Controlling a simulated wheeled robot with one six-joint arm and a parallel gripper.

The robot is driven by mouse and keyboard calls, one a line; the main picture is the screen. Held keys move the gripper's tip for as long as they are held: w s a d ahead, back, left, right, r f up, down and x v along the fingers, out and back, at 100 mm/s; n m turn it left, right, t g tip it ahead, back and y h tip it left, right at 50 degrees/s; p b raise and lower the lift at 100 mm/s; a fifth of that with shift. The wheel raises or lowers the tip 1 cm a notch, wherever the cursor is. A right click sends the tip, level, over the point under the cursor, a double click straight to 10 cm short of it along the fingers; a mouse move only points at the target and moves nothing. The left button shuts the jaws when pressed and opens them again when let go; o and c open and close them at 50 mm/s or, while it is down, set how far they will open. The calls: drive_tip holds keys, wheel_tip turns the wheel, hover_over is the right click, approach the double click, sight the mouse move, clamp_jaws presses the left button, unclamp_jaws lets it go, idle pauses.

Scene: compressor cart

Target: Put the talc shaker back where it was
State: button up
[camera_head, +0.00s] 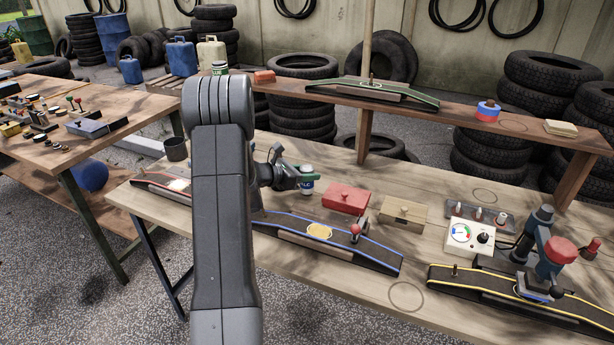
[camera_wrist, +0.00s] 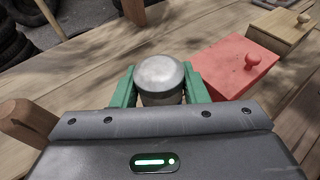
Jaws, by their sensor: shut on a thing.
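The talc shaker (camera_head: 306,183), a small white bottle with a dark label and a domed metal-grey cap, is upright between the green fingers of my gripper (camera_head: 301,172). In the wrist view the shaker's round cap (camera_wrist: 160,75) sits between both fingers of my gripper (camera_wrist: 160,88), which is shut on it. The shaker is over the back part of the long wooden bench (camera_head: 375,285), left of the red box. I cannot tell whether its base touches the bench. Faint drawn circles show on the bench front (camera_head: 406,296), the bench back (camera_head: 485,195) and the raised shelf (camera_head: 511,125).
A red box (camera_head: 346,198) and a wooden box (camera_head: 404,213) stand right of the shaker. A blue-edged ramp (camera_head: 372,258) lies in front. A gauge box (camera_head: 468,236) and clamp stand farther right. The raised shelf holds a green-edged ramp (camera_head: 412,98) and a green-labelled can (camera_head: 220,68).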

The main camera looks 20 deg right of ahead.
drive_tip(key=shift+f, duration=0.35)
drive_tip(key=shift+f, duration=0.1)
drive_tip(key=shift+f, duration=0.15)
drive_tip(key=o, duration=1)
drive_tip(key=shift+o, duration=0.2)
drive_tip(key=shift+r, duration=0.3)
drive_tip(key=v, duration=1.2)
drive_tip(key=shift+d+f, duration=0.1)
